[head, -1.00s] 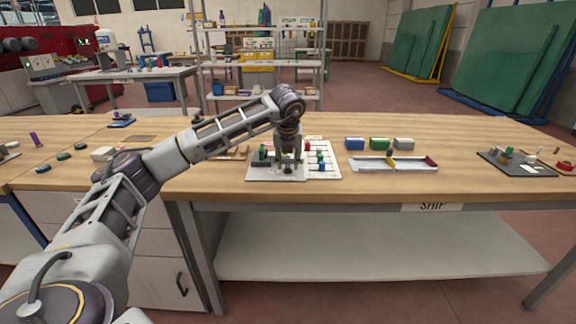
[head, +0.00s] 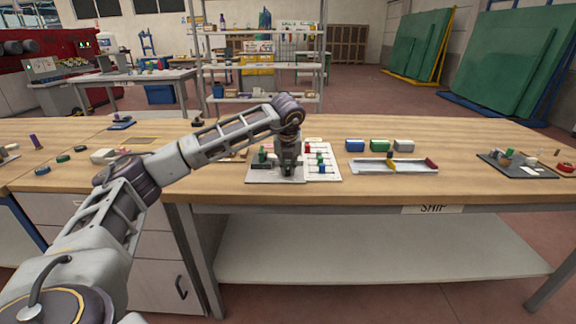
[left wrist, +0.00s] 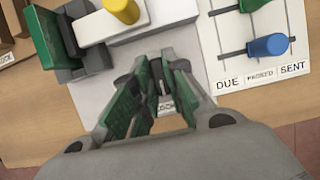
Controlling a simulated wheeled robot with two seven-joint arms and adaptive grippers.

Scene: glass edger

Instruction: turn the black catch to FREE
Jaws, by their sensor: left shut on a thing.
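My left gripper (head: 288,173) points down over the front of a light grey plate (head: 258,178) on the bench. In the left wrist view the green-padded fingers of the left gripper (left wrist: 159,84) are shut on the black catch (left wrist: 158,88), a small dark piece between the tips. The fingers hide much of it, so I cannot tell its exact angle. A small white label (left wrist: 166,106), only partly readable, lies just below it on the plate. My right gripper is in neither view.
Beside the catch, a white block carries a yellow cylinder (left wrist: 124,10), and a green piece (left wrist: 47,36) stands on a dark block. To the right lies a slider board (left wrist: 225,88) with a blue slider (left wrist: 268,46), labelled DUE, PASSED and SENT. A tray (head: 410,167) lies further right.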

